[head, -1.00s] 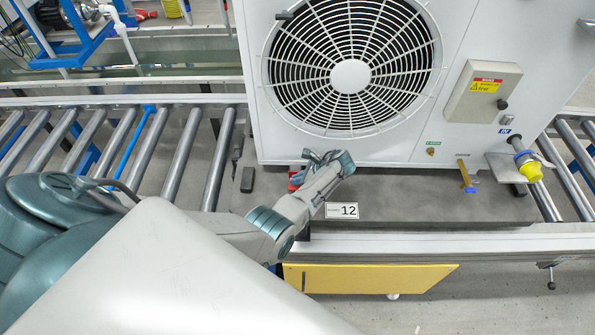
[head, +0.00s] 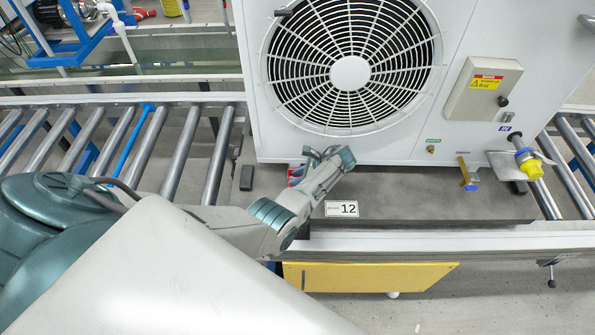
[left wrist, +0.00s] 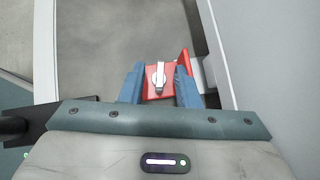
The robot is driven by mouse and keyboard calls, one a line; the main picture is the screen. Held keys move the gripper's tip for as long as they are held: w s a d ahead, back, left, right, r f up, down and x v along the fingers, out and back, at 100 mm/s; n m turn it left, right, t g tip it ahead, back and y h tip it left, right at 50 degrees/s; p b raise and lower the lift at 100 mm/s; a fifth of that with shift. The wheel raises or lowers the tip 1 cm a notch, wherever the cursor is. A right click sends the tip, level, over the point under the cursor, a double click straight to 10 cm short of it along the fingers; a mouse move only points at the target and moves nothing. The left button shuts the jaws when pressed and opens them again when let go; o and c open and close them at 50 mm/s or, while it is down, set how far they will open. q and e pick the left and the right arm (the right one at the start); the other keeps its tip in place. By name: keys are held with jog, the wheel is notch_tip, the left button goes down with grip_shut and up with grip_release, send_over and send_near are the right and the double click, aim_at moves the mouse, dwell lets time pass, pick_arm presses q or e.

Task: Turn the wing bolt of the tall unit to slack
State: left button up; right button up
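The tall unit (head: 455,45) is a white cabinet with a large round fan grille, standing on a dark grey base plate. At its lower left corner is a red bracket (head: 296,172), partly hidden by my left gripper (head: 312,158) in the head view. In the left wrist view, the silver wing bolt (left wrist: 158,76) lies on the red bracket (left wrist: 153,92), its wing pointing roughly along the view. My left gripper's blue fingers (left wrist: 158,84) are apart, one on each side of the bolt, with gaps visible. The right gripper is not in view.
A roller conveyor (head: 180,155) runs left of the unit. A small black block (head: 247,178) lies by the plate's left edge.

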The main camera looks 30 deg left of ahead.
pick_arm(q)
jog(key=shift+r, duration=0.1)
jog(key=shift+w+d+r, duration=0.15)
jog(key=shift+d+r, duration=0.1)
jog(key=shift+d, duration=0.05)
jog(key=b+v, duration=0.1)
jog(key=v, duration=0.9)
